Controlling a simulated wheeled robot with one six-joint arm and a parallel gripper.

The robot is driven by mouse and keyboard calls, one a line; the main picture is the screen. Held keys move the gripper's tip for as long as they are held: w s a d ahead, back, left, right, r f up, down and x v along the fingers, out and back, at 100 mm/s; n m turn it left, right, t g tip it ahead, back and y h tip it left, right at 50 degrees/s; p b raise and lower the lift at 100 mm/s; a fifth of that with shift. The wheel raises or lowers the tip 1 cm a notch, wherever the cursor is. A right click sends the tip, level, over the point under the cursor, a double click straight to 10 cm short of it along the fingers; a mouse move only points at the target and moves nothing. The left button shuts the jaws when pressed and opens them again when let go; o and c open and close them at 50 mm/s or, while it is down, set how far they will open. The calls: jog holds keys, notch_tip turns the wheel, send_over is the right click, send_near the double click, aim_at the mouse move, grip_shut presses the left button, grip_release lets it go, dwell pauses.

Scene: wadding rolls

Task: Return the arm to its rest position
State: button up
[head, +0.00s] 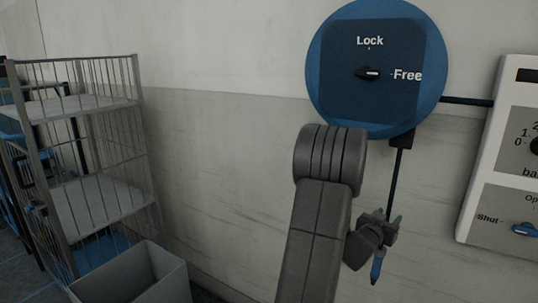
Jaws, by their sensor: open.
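My grey arm rises from the bottom middle of the head view to a thick ribbed joint, then bends down to the right. My gripper (387,230) is small in view at the right of the arm, with greenish tips. It is open. It overlaps the lower part of a thin dark rod (398,178) that slants down from a bracket below the blue disc. A blue piece (376,269) shows just below the gripper, in line with the rod. I cannot tell whether the gripper touches the rod or is in front of it.
A blue round dial (340,40) marked Lock and Free is on the wall, its knob pointing toward Free. A white control panel (480,170) is at the right edge. A wire shelf cart (146,150) and an open grey bin (176,282) stand at left. Bare wall lies between.

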notch_tip(320, 180, up, 14)
jog(key=p, duration=1.3)
jog(key=shift+s+a, duration=0.35)
